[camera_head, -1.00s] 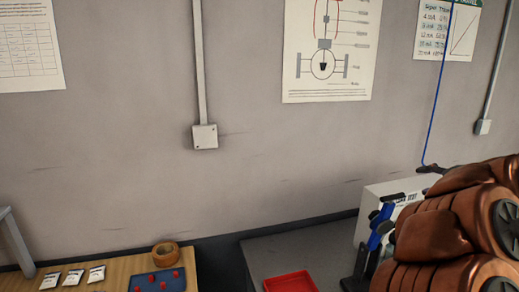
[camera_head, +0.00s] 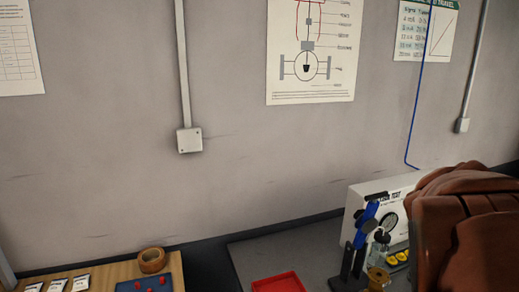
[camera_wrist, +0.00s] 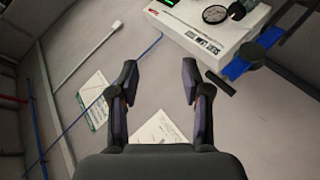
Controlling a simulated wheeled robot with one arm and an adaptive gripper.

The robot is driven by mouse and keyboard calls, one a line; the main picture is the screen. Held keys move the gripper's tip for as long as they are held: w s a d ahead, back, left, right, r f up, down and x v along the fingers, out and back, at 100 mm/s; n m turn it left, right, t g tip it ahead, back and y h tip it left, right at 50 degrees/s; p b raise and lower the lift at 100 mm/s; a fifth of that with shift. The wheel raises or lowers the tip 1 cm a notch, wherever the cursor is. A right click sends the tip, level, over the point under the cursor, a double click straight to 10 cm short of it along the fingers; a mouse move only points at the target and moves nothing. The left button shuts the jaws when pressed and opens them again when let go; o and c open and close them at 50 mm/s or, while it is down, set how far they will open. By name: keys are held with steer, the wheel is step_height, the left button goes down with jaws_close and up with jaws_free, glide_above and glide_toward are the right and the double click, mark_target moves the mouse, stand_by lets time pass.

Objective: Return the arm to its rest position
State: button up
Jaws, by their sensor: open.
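My gripper (camera_wrist: 158,85) shows in the wrist view with its two dark fingers spread apart and nothing between them. The wall and its posters lie beyond the fingers. In the head view my brown arm covers the lower right corner, and the gripper itself is not visible there. A white instrument box (camera_head: 360,202) with a round gauge stands on the grey bench behind my arm. It also shows at the top of the wrist view (camera_wrist: 205,38), apart from the fingers. A blue clamp on a dark stand (camera_head: 365,225) is beside the box.
A red tray (camera_head: 278,283) lies on the grey bench (camera_head: 255,255). A blue hose (camera_head: 416,100) runs down the wall.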

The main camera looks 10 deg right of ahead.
steer(key=s+a+f+m+g+y, duration=0.1)
steer(key=s+a+f+g+y, duration=0.15)
steer(key=s+a+f, duration=0.35)
steer(key=s+a+f+m+g+y, duration=0.1)
steer(key=s+a+f+g+y, duration=0.15)
steer(key=a+f, duration=0.5)
steer(key=s+a+f+g+y, duration=0.2)
steer(key=s+a+f, duration=0.1)
steer(key=s+a, duration=0.4)
steer(key=s+a+f+g+y, duration=0.2)
steer(key=s+a+f+g, duration=0.1)
steer(key=s+a, duration=0.5)
steer(key=shift+s+a+f+n+y, duration=0.15)
steer(key=shift+s+f+n+y, duration=0.15)
steer(key=shift+s+f, duration=0.3)
